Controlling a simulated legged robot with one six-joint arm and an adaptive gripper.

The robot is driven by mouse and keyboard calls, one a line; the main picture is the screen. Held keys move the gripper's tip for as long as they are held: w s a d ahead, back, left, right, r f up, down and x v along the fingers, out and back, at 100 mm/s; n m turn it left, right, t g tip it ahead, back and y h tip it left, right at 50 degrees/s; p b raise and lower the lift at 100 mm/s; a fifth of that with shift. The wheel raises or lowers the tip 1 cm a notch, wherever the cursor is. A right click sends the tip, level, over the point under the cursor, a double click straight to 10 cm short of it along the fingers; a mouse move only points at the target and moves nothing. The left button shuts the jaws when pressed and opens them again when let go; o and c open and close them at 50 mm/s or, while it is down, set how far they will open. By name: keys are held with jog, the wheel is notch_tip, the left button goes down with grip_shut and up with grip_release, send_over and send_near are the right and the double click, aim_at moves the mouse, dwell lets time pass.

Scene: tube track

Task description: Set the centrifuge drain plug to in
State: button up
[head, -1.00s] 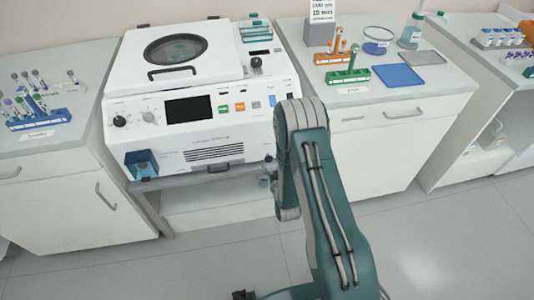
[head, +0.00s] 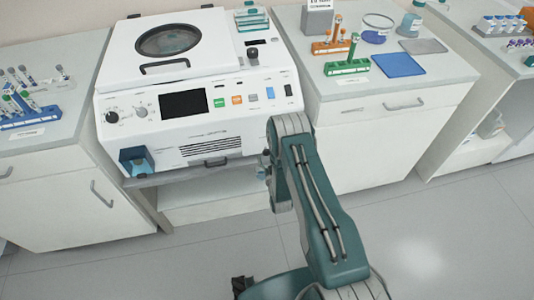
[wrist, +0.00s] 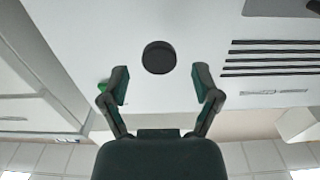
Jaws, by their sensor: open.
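The white centrifuge (head: 215,143) stands between two benches, its lid closed. In the wrist view, a round black plug (wrist: 159,57) sits on its white front face, to the left of the dark vent slots. I cannot tell how deep the plug sits. My gripper (wrist: 161,80) is open, with its two dark green-padded fingers spread wide. The plug appears beyond and between the fingertips, with a gap on each side, and neither finger touches it. In the head view my arm largely hides the gripper and the plug.
The centrifuge's front has a dark screen (head: 188,104), knobs, buttons and a blue drain cup (head: 136,161) at lower left. Cabinets flank it, with a tube rack (head: 30,119) on the left and a blue mat (head: 398,65) on the right. The floor in front is clear.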

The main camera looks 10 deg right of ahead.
aim_at(266, 149)
jog(key=shift+w, duration=1.15)
grip_shut()
jog(key=shift+w, duration=1.1)
grip_release()
jog(key=s, duration=1.2)
